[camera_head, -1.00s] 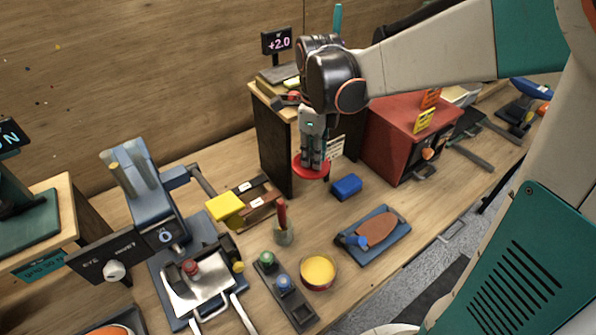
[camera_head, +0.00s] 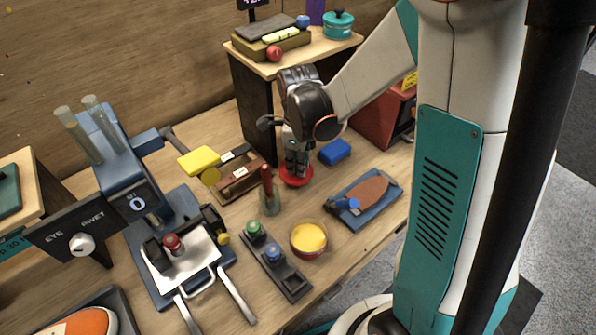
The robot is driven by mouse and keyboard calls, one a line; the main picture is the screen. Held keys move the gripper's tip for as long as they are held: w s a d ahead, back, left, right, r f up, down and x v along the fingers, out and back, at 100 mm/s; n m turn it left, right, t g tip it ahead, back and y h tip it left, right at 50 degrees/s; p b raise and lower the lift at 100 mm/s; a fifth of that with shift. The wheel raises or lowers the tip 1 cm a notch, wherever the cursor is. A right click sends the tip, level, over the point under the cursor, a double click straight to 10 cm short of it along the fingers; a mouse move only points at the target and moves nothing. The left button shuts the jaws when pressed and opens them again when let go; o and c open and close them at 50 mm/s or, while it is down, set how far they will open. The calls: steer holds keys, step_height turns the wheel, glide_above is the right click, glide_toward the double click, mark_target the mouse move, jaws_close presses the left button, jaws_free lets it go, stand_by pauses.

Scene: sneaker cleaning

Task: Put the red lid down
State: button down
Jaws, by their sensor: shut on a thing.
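My gripper (camera_head: 296,169) points straight down and is shut on the round red lid (camera_head: 296,181). The fingers cover the middle of the lid, and its red rim shows around them. The lid is low, level, and on or just above the wooden table; I cannot tell if it touches. An open red tin with yellow contents (camera_head: 309,237) stands on the table in front of the lid, apart from it.
A blue sponge (camera_head: 334,151) lies right of the lid. A blue tray with a brown sole shape (camera_head: 364,196) is to the lower right. A cup with a red-handled tool (camera_head: 268,197) stands close on the left. A wooden shelf (camera_head: 256,118) rises behind.

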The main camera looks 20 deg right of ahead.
steer(key=shift+f+b, duration=0.4)
steer(key=shift+f, duration=1.1)
steer(key=shift+f, duration=0.2)
steer(key=c, duration=1.5)
jaws_free()
steer(key=shift+r, duration=0.1)
steer(key=shift+o, duration=0.2)
